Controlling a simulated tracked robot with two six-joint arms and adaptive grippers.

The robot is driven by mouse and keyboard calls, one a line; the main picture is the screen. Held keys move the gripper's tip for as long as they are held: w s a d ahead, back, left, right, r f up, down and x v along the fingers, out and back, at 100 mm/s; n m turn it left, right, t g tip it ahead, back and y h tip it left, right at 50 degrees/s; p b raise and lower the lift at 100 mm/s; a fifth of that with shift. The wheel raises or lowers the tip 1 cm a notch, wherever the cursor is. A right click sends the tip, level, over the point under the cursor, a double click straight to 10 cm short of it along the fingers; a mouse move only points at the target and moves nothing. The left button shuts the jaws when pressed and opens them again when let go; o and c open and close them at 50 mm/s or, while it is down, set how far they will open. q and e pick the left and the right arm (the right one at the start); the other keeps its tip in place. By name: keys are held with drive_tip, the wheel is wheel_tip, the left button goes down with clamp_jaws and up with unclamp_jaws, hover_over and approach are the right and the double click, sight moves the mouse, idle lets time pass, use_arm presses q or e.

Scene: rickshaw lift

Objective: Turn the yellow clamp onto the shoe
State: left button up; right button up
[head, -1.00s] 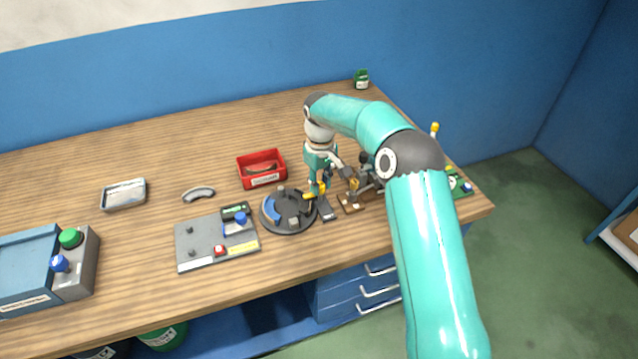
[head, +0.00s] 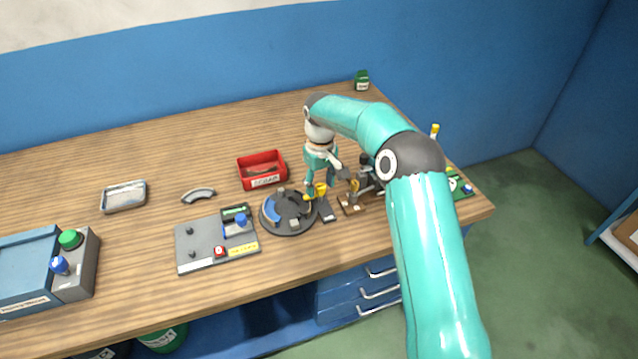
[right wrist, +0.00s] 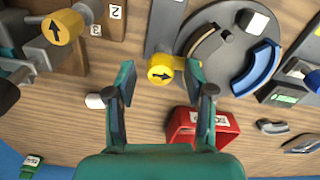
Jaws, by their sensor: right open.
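The yellow clamp (head: 321,190) stands at the right edge of a dark round fixture (head: 288,229). In the right wrist view the clamp's round head (right wrist: 160,68) carries a black arrow, and a short yellow arm reaches toward the disc. A curved dark shoe-like piece with a tan edge (right wrist: 204,44) and a blue arc (right wrist: 257,67) sit on the disc. I cannot tell whether the clamp touches either. My right gripper (right wrist: 160,85) is open, one finger on each side of the clamp's head, without visible grip. My left gripper is not in view.
A red bin (head: 262,181) stands behind the fixture. A grey board (head: 203,258) lies to its left, and a wooden block with another yellow knob (right wrist: 61,28) is close by on the other side. A loose grey arc (head: 198,195) and metal tray (head: 124,196) lie farther left.

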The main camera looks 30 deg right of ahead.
sight(320, 186)
wheel_tip(320, 186, up, 12)
idle(0.6)
drive_tip(key=shift+f, duration=0.1)
idle(0.4)
